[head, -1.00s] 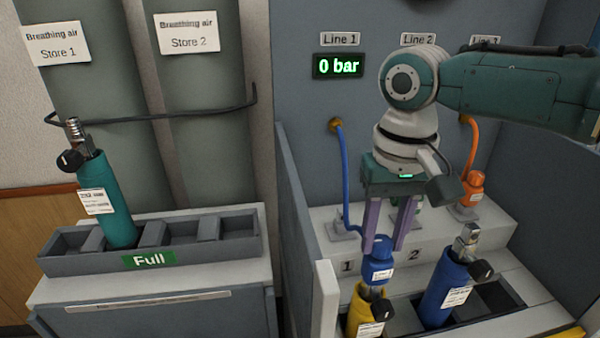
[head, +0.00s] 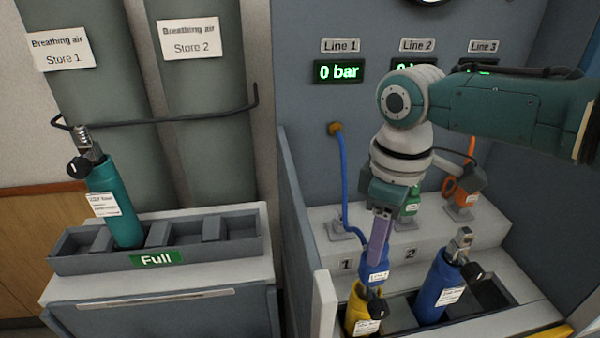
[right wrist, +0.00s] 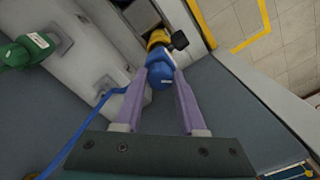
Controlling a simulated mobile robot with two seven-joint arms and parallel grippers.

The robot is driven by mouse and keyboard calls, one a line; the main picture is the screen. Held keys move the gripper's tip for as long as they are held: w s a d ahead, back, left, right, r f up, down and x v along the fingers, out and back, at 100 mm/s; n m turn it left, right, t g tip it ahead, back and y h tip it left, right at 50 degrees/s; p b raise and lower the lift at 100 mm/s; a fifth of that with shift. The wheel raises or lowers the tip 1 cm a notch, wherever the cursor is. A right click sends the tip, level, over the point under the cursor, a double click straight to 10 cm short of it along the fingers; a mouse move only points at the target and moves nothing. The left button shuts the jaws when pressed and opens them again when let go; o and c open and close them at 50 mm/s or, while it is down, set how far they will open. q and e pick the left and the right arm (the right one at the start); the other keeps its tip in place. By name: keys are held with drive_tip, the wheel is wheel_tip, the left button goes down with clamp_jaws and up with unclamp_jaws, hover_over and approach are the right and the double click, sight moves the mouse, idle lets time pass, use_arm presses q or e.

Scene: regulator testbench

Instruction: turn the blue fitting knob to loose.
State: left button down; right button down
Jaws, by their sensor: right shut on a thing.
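The blue fitting knob (head: 373,272) sits on top of the yellow cylinder (head: 361,315) in the bench's front rack at position 1. A blue hose (head: 346,190) runs from the panel under Line 1 down toward it. My right gripper (head: 375,258) reaches down from above and is shut on the blue knob. In the right wrist view the two purple fingers (right wrist: 161,84) flank the blue knob (right wrist: 159,68), with the yellow cylinder's neck beyond it. The Line 1 display (head: 338,71) reads 0 bar. My left gripper is not in view.
A blue cylinder (head: 437,290) with a black knob stands close to the right in the same rack. Green (head: 411,204) and orange (head: 462,190) fittings stand behind on the step. A teal cylinder (head: 115,212) leans in the Full rack (head: 215,252) at left.

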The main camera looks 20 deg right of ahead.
drive_tip(key=n, duration=0.4)
drive_tip(key=shift+n, duration=2)
drive_tip(key=shift+c, duration=2.4)
unclamp_jaws()
wheel_tip(320, 180, up, 10)
drive_tip(key=shift+p, duration=0.35)
